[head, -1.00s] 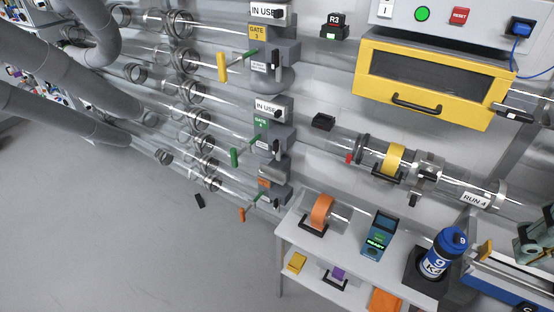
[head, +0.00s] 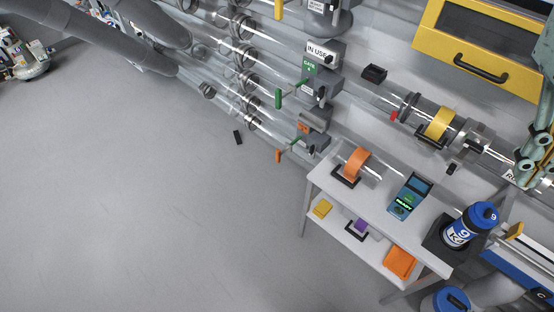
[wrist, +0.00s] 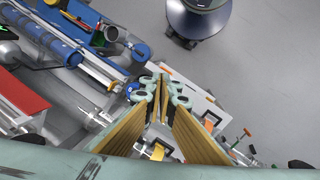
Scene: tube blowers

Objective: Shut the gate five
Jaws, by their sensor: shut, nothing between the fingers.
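The lowest gate (head: 312,145) in the head view has an orange label and an orange T-handle (head: 278,156) on a green rod, standing out to the left; I take it for gate five, but its number is not readable. Above it is gate four (head: 322,85), with a green handle (head: 278,98) and an IN USE sign. In the wrist view a small orange-red handle (wrist: 247,131) shows right of the fingers, probably the same gate's. My gripper (wrist: 161,88) is shut and empty, away from the handle. In the head view, only part of my arm shows at the right edge.
A yellow-framed cabinet (head: 480,50) hangs upper right.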

